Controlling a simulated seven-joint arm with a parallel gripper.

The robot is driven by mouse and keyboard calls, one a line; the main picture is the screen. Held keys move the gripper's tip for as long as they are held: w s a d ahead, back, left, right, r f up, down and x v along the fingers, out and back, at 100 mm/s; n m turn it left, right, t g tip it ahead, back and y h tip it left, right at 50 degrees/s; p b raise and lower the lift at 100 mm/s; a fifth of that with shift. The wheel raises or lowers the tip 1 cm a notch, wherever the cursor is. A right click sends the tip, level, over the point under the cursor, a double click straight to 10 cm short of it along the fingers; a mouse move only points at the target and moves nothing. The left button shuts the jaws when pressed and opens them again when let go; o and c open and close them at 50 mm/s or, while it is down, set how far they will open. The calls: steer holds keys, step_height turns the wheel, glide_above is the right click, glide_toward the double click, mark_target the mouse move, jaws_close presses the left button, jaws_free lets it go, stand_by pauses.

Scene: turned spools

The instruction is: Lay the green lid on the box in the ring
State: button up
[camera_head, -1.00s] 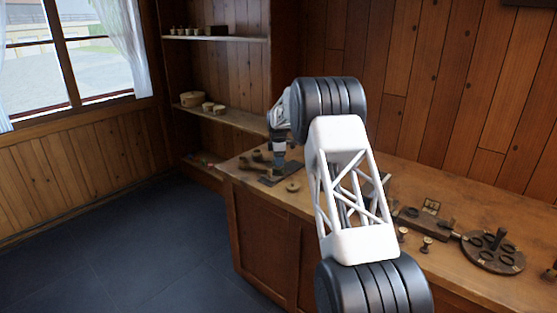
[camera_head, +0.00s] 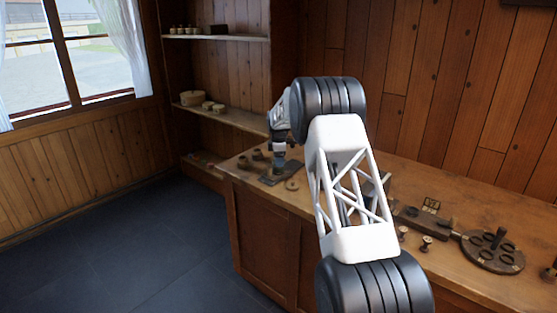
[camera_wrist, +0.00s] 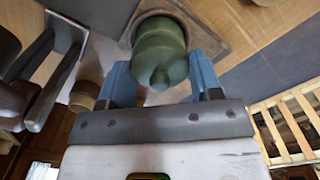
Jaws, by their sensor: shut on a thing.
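In the wrist view the green lid (camera_wrist: 160,48), a turned piece with a rounded knob, is held between the two blue fingers of my gripper (camera_wrist: 161,72). It is over a brown square plate (camera_wrist: 222,42) with a round rim partly visible around it. The lid hides what is under it, so I cannot tell whether it touches the box. In the head view my gripper (camera_head: 279,163) points down at a dark plate (camera_head: 281,178) at the left end of the bench; the lid is too small to make out there.
Small brown turned pieces (camera_head: 257,155) stand left of my gripper on the bench (camera_head: 340,200). A flat round piece (camera_head: 292,185) lies in front of it. A round dark holder (camera_head: 492,252) and small spools (camera_head: 426,244) are at the right. Shelves (camera_head: 235,118) stand behind.

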stand_by(0.4)
steer(key=o, duration=1)
steer(key=shift+c, duration=0.2)
steer(key=shift+r, duration=0.2)
steer(key=shift+r, duration=4)
